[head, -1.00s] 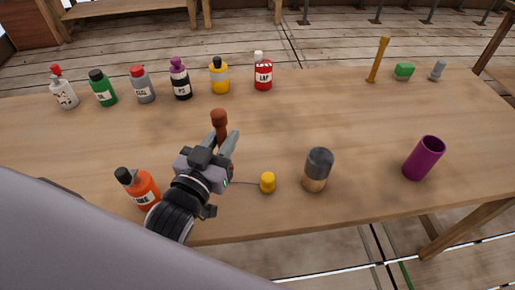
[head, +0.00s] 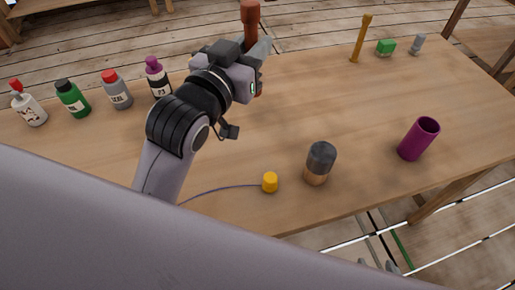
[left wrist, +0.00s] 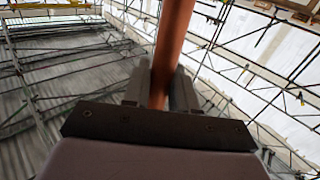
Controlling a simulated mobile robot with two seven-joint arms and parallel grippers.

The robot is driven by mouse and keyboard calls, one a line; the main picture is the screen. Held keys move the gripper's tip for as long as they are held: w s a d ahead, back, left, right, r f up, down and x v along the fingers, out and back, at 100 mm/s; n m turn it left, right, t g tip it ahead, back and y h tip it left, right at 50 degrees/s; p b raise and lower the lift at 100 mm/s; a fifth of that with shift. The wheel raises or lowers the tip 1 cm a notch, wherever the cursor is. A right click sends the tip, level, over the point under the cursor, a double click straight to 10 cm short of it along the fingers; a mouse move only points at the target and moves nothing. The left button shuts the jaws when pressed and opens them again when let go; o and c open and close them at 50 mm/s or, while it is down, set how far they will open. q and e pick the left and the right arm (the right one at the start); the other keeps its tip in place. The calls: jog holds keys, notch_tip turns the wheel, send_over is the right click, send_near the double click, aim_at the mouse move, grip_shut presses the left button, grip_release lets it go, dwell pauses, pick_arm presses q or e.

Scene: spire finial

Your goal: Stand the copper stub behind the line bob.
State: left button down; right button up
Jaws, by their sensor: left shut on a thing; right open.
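The copper stub (head: 250,14) is held upright or nearly so between the fingers of my left gripper (head: 254,50), above the far part of the table. Its top reaches the upper edge of the head view. It also shows between the fingers in the left wrist view (left wrist: 173,45). The line bob (head: 270,182), a small yellow cylinder with a thin line running left, stands near the table's front edge, nearer than the stub. The line's other end is hidden behind my left arm. My right gripper (head: 379,267) shows only as grey tips beyond the front edge, apart from everything.
A dark-topped wooden cylinder (head: 319,163) stands right of the bob, and a purple tube (head: 418,139) further right. Several bottles (head: 72,98) line the back left. A thin ochre post (head: 361,40), green block (head: 386,47) and grey peg (head: 417,44) stand back right. The middle table is clear.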

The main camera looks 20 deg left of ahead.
pick_arm(q)
jog(key=shift+d+r+m+h, duration=0.3)
jog(key=shift+d+r, duration=0.25)
jog(key=shift+r, duration=0.3)
notch_tip(320, 180, down, 20)
jog(key=b, duration=0.3)
jog(key=shift+r+b, duration=0.15)
jog(key=shift+b, duration=0.2)
jog(key=shift+f+b, duration=0.3)
jog(key=shift+f, duration=0.25)
jog(key=c, duration=0.9)
grip_release()
jog(key=shift+s+f, duration=0.1)
jog(key=shift+f, duration=0.1)
